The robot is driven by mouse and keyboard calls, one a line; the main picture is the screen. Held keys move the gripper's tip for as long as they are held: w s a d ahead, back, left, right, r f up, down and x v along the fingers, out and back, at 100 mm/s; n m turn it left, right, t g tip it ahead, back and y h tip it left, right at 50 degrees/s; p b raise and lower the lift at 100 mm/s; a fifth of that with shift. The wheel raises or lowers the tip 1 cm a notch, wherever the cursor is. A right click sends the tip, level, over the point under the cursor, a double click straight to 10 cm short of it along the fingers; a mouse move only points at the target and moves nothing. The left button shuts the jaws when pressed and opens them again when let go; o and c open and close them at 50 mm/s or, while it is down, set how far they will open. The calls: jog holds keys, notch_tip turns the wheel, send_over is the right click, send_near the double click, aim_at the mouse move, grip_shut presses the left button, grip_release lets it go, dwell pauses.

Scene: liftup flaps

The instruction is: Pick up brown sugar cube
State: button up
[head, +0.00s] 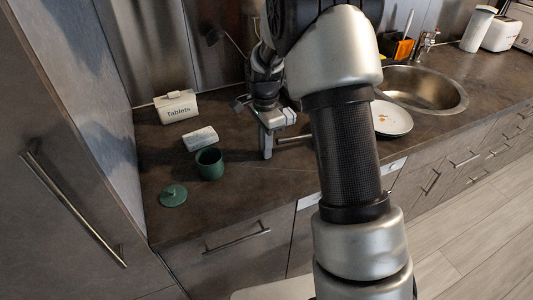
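I cannot make out a brown sugar cube in the head view. A small dark green pot (209,165) stands open on the dark counter, and its inside is too dark and small to read. A round green lid with a knob (173,195) lies on the counter to its front left. My gripper (268,148) points down over the counter, to the right of the pot and apart from it. Its fingers are small and partly merge with the dark counter, so its opening is unclear. I see nothing held in it.
A pale box (200,138) lies behind the pot, and a white "Tablets" container (176,107) stands farther back. A white plate (391,118) and a round sink (424,89) are to the right. A tall cabinet (65,150) bounds the left. My arm hides the middle.

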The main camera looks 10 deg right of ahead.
grip_shut()
